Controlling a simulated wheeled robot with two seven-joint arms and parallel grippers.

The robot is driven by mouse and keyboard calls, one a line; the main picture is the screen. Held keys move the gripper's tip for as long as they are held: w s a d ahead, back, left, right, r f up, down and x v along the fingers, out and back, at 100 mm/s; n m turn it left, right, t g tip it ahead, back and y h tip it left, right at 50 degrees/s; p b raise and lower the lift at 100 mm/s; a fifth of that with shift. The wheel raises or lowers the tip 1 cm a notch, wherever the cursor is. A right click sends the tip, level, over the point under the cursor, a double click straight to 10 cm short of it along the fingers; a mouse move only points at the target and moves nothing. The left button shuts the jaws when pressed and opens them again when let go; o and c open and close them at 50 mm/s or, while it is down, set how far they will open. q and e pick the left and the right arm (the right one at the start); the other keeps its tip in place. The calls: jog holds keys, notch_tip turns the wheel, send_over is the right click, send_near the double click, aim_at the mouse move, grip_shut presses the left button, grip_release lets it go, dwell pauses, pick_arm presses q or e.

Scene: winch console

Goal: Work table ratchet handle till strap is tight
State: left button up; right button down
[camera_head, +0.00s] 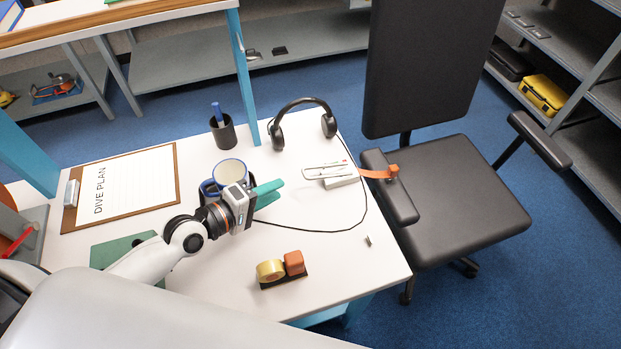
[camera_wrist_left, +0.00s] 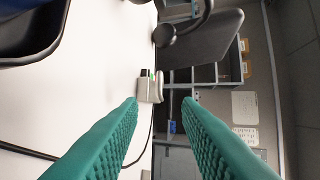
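The ratchet (camera_head: 335,174), a pale grey block with a light handle over it, sits at the table's right edge. An orange strap (camera_head: 374,174) runs from it to an orange piece on the chair's armrest; whether it is taut I cannot tell. My left gripper (camera_head: 270,193), with green fingers, is above the table, left of the ratchet and apart from it. In the left wrist view its fingers (camera_wrist_left: 159,106) are spread and empty, with the ratchet (camera_wrist_left: 149,89) ahead between them. My right gripper does not show.
A blue-rimmed mug (camera_head: 230,173) stands close behind my left gripper. Headphones (camera_head: 303,118) lie behind, their black cable crossing the table near the ratchet. A tape dispenser (camera_head: 281,268) stands in front. The black chair (camera_head: 450,185) is against the right edge.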

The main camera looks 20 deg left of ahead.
aim_at(304, 177)
pick_arm(q)
jog(key=shift+w+d+f, duration=0.15)
jog(key=shift+w+d, duration=0.15)
jog(key=shift+w, duration=0.1)
jog(key=x, duration=1.1)
